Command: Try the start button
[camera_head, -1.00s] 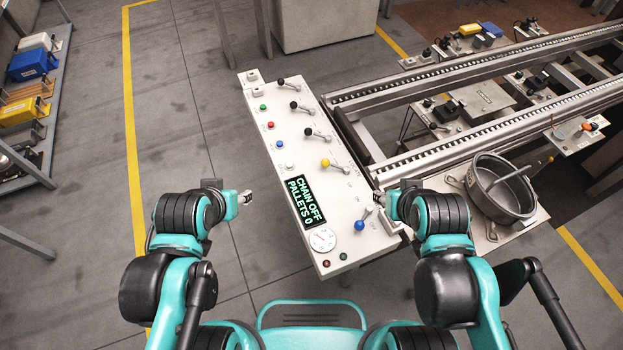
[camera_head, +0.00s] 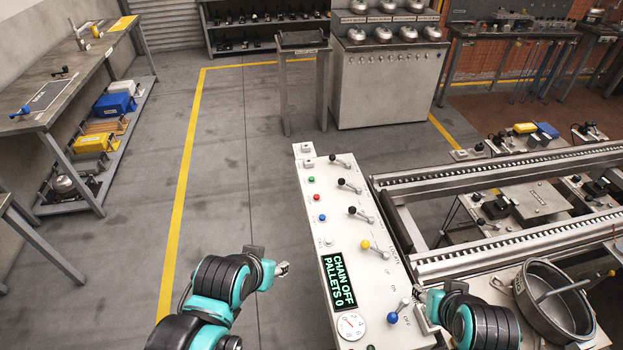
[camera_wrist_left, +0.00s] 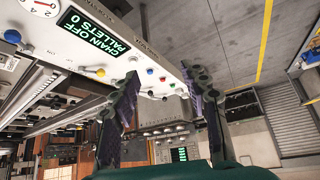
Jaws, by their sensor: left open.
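The white control panel (camera_head: 352,290) carries a green button (camera_head: 311,180), a red button (camera_head: 317,198), a blue button (camera_head: 322,217) and a white button (camera_head: 328,240). I cannot read which one is labelled start. The display (camera_head: 338,283) reads CHAIN OFF, PALLETS 0. My left gripper (camera_head: 282,268) is left of the panel, apart from the buttons. The left wrist view shows its fingers (camera_wrist_left: 163,75) open and empty, with the green button (camera_wrist_left: 172,85) and red button (camera_wrist_left: 162,79) seen between them. My right gripper (camera_head: 421,297) is at the panel's right edge, its fingers unclear.
Levers with black, yellow (camera_head: 366,245) and blue (camera_head: 393,317) knobs stand along the panel's right side. A dial (camera_head: 351,326) is at its near end. A conveyor (camera_head: 500,250) and metal pot (camera_head: 553,300) lie to the right. The floor left of the panel is clear.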

